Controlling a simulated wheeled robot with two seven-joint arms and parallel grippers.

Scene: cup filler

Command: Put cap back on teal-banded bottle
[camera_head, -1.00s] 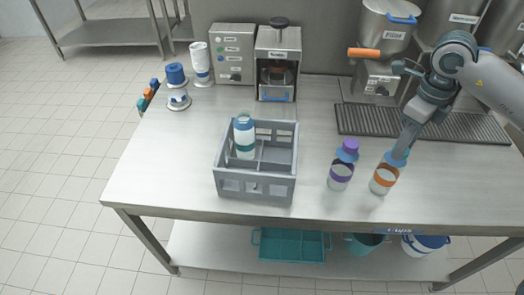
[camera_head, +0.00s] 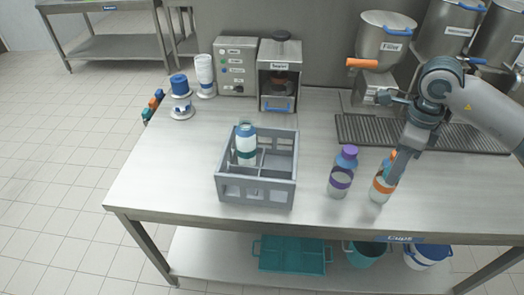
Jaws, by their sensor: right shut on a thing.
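The teal-banded bottle (camera_head: 246,147) stands upright in a back compartment of the grey crate (camera_head: 257,187). Its blue neck faces up, and I see no cap on it. My right gripper (camera_head: 389,184) points down at the right front of the table, directly in front of the orange-banded bottle (camera_head: 378,191) in the picture. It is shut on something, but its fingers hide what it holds. I cannot make out the loose cap. My left gripper is not in view.
A dark drain grate (camera_head: 365,128) lies behind. Machines, stacked cups (camera_head: 205,76) and a blue-topped stand (camera_head: 180,98) line the back. The steel table (camera_head: 165,180) is clear left of the crate.

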